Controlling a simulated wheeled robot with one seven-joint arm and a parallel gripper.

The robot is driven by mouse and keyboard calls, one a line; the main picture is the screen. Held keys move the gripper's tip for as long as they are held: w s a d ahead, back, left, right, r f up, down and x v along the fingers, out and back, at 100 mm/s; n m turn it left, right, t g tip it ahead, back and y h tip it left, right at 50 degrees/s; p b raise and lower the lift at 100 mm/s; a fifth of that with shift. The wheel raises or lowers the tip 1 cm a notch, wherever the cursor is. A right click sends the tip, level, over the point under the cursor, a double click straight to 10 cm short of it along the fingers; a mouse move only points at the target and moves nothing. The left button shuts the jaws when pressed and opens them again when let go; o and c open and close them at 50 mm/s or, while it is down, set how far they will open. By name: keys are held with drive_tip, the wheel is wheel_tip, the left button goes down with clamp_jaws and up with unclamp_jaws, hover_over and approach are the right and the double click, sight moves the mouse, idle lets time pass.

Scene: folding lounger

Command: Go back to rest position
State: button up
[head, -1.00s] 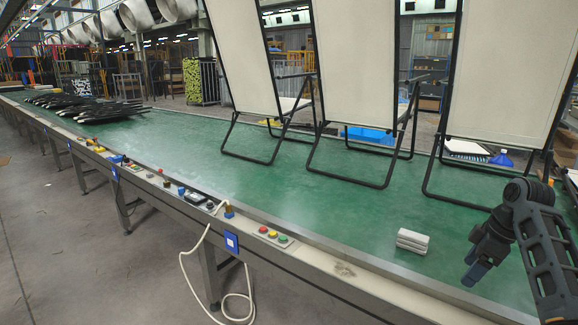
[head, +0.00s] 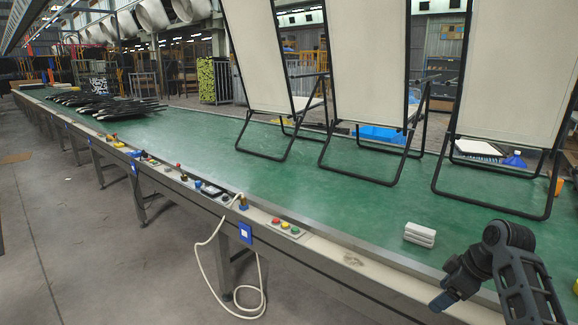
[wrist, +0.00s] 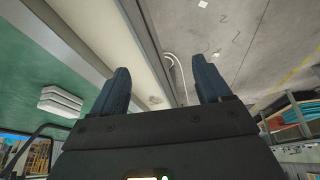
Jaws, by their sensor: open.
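My gripper (head: 446,299) is at the lower right of the head view, beside the near edge of the green conveyor table (head: 330,215). In the wrist view its two dark blue fingers (wrist: 162,88) are spread apart with nothing between them. A small stack of white blocks (head: 420,234) lies on the green surface, up and to the left of my gripper and apart from it. The stack also shows at the left of the wrist view (wrist: 60,102).
Several folding loungers (head: 365,85) stand upright along the table's far side. Flat black frames (head: 105,103) lie farther down it. Buttons (head: 286,228) sit on the metal near edge, and a white cable (head: 205,265) hangs below. The grey floor (head: 80,250) is clear at left.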

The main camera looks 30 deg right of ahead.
drive_tip(key=s+a+f+m+t, duration=0.1)
drive_tip(key=a+f, duration=0.2)
drive_tip(key=a, duration=0.5)
drive_tip(key=a+f+m+t+h, duration=0.1)
drive_tip(key=a+f, duration=0.2)
drive_tip(key=a, duration=0.4)
drive_tip(key=s+a+f+m+t, duration=0.15)
drive_tip(key=a+f, duration=0.25)
drive_tip(key=a, duration=0.4)
drive_tip(key=s+a+r+t+h, duration=0.1)
drive_tip(key=s+a+t, duration=0.1)
drive_tip(key=s+a, duration=0.65)
drive_tip(key=s+a+r+t, duration=0.2)
drive_tip(key=s+r, duration=0.7)
drive_tip(key=s+a+r+t+y, duration=0.1)
drive_tip(key=s+a+r+t, duration=0.2)
drive_tip(key=s+r, duration=0.7)
drive_tip(key=shift+r, duration=0.2)
drive_tip(key=shift+f, duration=0.1)
